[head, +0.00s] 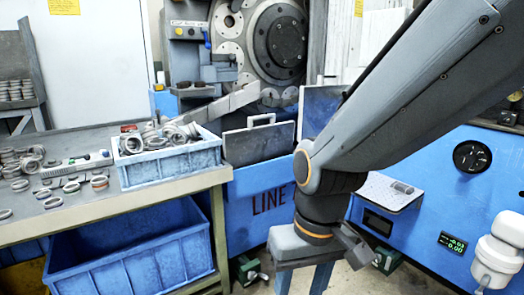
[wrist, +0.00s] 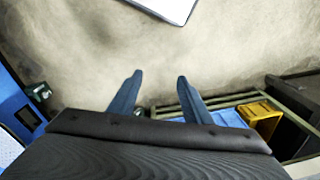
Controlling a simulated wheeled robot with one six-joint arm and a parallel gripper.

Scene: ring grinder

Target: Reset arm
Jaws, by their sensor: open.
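My arm reaches in from the upper right of the head view and bends down in front of the blue machine. My gripper (head: 303,281) points down, with its two blue fingers apart and nothing between them. Its lower end is cut off by the frame's bottom edge. In the wrist view, my gripper (wrist: 158,76) is open and empty above the bare floor (wrist: 85,50).
A workbench (head: 110,211) with loose rings stands at the left. It carries a blue crate (head: 170,160) of rings, with a larger blue bin (head: 130,263) beneath. The grinder (head: 278,45) stands behind. A yellow bin (wrist: 262,120) shows at right in the wrist view.

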